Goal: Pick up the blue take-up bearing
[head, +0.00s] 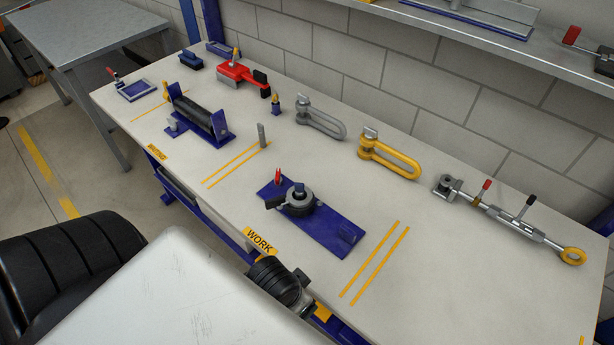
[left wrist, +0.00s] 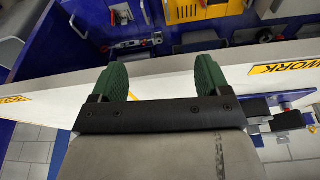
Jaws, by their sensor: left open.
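In the head view, a blue plate (head: 330,227) lies on the bench behind the WORK label, carrying a grey round bearing-like unit (head: 298,200) with a dark lever. A smaller blue block (head: 191,60) lies at the bench's far left. I cannot tell for certain which of these is the take-up bearing. My left gripper (left wrist: 162,65) shows in the left wrist view with its two green fingers apart and nothing between them, near a pale strip with yellow labels. Its fingers are not visible in the head view. My right gripper is in neither view.
A blue roller stand (head: 218,135), a red tool (head: 240,74), a grey shackle (head: 320,121), a yellow shackle (head: 388,155) and a turnbuckle-like rod (head: 510,220) lie around the bench. The front right of the bench is bare. A wall shelf (head: 480,35) hangs at the back.

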